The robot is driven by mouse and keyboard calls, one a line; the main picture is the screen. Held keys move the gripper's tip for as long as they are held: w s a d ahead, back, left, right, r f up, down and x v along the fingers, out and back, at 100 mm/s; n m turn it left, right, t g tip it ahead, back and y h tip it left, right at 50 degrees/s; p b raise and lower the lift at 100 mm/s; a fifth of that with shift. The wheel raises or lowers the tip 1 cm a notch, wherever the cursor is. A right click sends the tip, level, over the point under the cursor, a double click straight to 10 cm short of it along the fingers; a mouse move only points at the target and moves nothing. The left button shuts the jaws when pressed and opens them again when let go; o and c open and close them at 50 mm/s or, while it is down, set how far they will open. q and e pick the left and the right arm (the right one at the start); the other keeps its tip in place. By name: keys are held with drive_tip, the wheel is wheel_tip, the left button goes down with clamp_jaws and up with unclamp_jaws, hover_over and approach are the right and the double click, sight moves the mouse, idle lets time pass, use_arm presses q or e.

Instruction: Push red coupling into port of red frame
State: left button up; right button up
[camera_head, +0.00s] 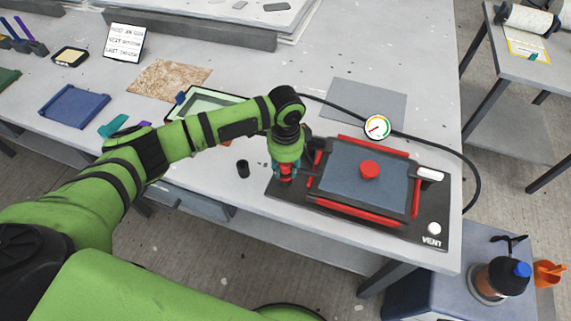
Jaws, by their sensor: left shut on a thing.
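The red frame (358,214) is a set of red bars around a grey panel (350,192) on a black base plate marked VENT. A red knob (370,170) sits in the middle of the panel. My left gripper (286,178) points down at the left edge of the base, shut on the red coupling (288,168), of which only a little red shows between the teal fingers. A dark stub reaches from there toward the frame's left side. The port itself is hidden or too small to make out, so I cannot tell whether the coupling touches it. My right gripper is not in view.
A round gauge (377,127) with a black hose stands behind the frame. A small black cylinder (243,168) stands left of the gripper. A green-edged tray lies behind my arm. A blue tray (75,106) and brown mat (169,80) lie farther left. The table's front edge is close.

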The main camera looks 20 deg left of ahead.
use_arm(q)
drive_tip(key=o, duration=1.2)
drive_tip(key=shift+o, duration=0.2)
wheel_tip(320, 180, up, 12)
drive_tip(key=shift+f, duration=0.1)
